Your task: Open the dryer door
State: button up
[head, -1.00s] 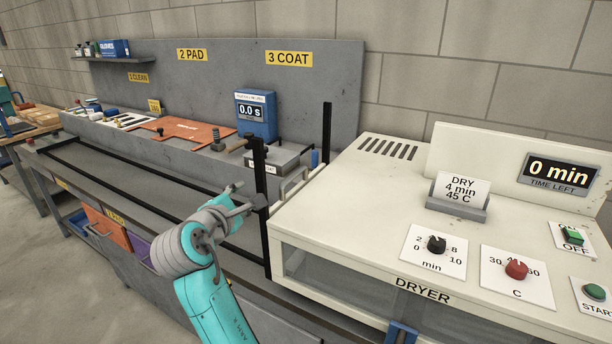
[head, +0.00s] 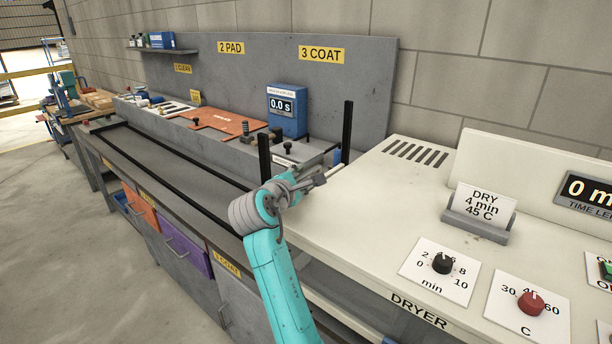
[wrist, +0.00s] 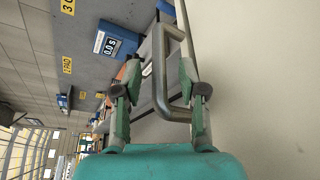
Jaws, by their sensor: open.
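The white dryer (head: 405,210) fills the right of the head view. A grey U-shaped handle (wrist: 158,75) stands off a pale dryer surface in the wrist view. My gripper (wrist: 160,90) is open, with one finger on each side of the handle's bar. I cannot tell whether either finger touches it. In the head view my gripper (head: 312,180) is at the dryer's left side, and my arm hides part of the dryer's front. The door's edges are not clear, so I cannot tell whether it stands open.
A long grey bench (head: 170,160) runs left from the dryer. Two black posts stand at its right end, the nearer one (head: 264,158) close behind my gripper. A blue timer box (head: 287,108) is on the bench. The floor (head: 75,260) at left is clear.

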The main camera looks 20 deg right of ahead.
jog(key=shift+x, duration=1.6)
grip_shut()
